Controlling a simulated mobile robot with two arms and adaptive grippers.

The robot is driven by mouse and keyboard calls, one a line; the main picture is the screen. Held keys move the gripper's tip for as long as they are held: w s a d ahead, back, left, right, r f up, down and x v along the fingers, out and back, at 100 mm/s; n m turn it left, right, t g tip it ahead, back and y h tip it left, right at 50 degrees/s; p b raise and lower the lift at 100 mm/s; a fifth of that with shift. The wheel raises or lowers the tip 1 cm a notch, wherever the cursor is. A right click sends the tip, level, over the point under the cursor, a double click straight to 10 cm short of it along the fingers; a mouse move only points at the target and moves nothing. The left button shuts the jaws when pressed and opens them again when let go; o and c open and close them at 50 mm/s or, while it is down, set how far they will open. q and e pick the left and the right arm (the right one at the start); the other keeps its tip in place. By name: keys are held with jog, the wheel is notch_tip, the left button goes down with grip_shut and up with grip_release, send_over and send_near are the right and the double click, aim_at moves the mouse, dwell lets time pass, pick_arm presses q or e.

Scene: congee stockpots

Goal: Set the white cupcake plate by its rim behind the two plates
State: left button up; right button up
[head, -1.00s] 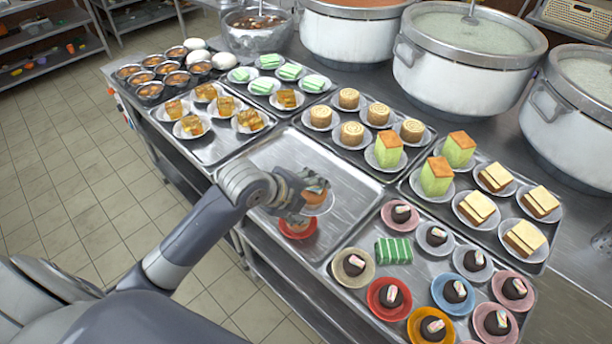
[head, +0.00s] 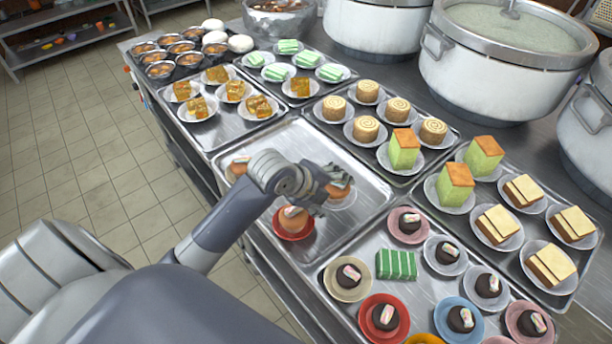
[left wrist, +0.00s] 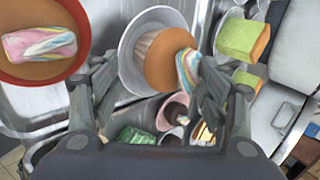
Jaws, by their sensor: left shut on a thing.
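My left gripper (head: 328,190) is shut on the white cupcake plate (head: 347,203), over the right part of a metal tray (head: 262,143). In the left wrist view the white plate (left wrist: 127,62) shows beyond my fingers (left wrist: 155,92), with an orange-brown cupcake that has a pastel twisted topping. The exact finger contact is partly hidden, and I cannot tell whether the plate touches the tray. A red plate (head: 293,236) with a cupcake stands at the tray's front, left of my gripper. Another cupcake plate (head: 237,166) is partly hidden behind my arm. My right gripper is not in view.
The back of the tray is bare. Around it stand trays of swirl rolls (head: 365,128), green cakes (head: 404,150), chocolate desserts on coloured plates (head: 461,318) and yellow-brown pastries (head: 197,108). Large stockpots (head: 500,75) line the back.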

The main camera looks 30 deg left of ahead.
pick_arm(q)
jog(key=w+a+p, duration=0.1)
jog(key=w+a, duration=0.2)
jog(key=w+a+f, duration=0.1)
jog(key=w+a, duration=0.3)
jog(key=w+a+p, duration=0.1)
jog(key=w+a, duration=0.2)
jog(key=w, duration=0.1)
jog(key=shift+a+f+p, duration=0.15)
jog(key=shift+a+p, duration=0.1)
jog(key=shift+p, duration=0.1)
notch_tip(320, 180, down, 2)
jog(key=shift+f+p, duration=0.25)
jog(key=shift+p, duration=0.3)
jog(key=shift+f, duration=0.5)
jog(key=shift+f, duration=0.15)
jog(key=o, duration=1)
jog(key=shift+o, duration=0.9)
jog(key=shift+r, duration=0.2)
